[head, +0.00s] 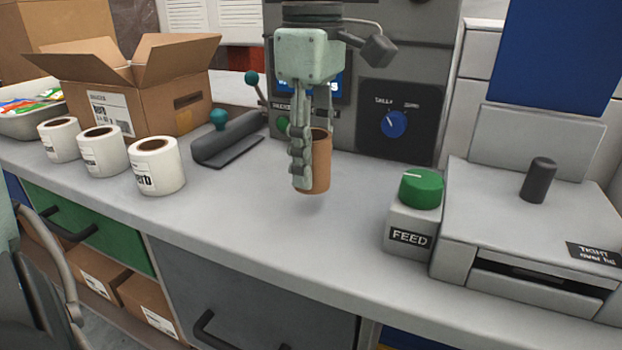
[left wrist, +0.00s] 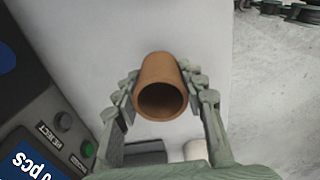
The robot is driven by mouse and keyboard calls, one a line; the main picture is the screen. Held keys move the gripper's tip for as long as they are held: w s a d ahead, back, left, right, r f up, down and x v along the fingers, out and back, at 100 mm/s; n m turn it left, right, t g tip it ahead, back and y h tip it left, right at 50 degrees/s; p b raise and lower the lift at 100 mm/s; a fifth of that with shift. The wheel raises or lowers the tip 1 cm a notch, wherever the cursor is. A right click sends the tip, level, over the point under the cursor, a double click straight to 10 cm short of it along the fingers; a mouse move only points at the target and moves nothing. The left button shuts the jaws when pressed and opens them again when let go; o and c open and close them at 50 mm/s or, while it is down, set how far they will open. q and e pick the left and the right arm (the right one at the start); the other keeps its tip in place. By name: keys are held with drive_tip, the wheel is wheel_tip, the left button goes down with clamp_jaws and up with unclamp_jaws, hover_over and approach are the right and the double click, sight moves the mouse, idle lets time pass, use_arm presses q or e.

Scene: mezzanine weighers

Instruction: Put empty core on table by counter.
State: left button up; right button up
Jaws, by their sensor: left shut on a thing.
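The empty core (head: 319,172) is a brown cardboard tube, held upright a little above the grey counter (head: 240,215). My left gripper (head: 308,165) is shut on it, with the fingers on either side of the tube. In the left wrist view the core (left wrist: 161,80) shows its open, hollow end between the fingers of the left gripper (left wrist: 160,92). A soft shadow lies on the counter below the core. I cannot make out a separate table by the counter. My right gripper is not in view.
White label rolls (head: 158,167) stand at the left, before an open cardboard box (head: 150,95). A heat sealer (head: 228,138) lies behind. A machine with a blue knob (head: 394,124) stands behind the core. The FEED box (head: 412,225) and a grey printer (head: 530,225) are right. The counter's middle is clear.

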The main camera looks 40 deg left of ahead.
use_arm(q)
wheel_tip(320, 180, down, 4)
drive_tip(key=shift+r, duration=0.2)
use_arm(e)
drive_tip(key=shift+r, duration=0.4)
use_arm(q)
drive_tip(key=shift+f, duration=0.1)
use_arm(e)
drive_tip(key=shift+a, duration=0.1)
use_arm(q)
drive_tip(key=o, duration=0.8)
drive_tip(key=shift+o, duration=0.2)
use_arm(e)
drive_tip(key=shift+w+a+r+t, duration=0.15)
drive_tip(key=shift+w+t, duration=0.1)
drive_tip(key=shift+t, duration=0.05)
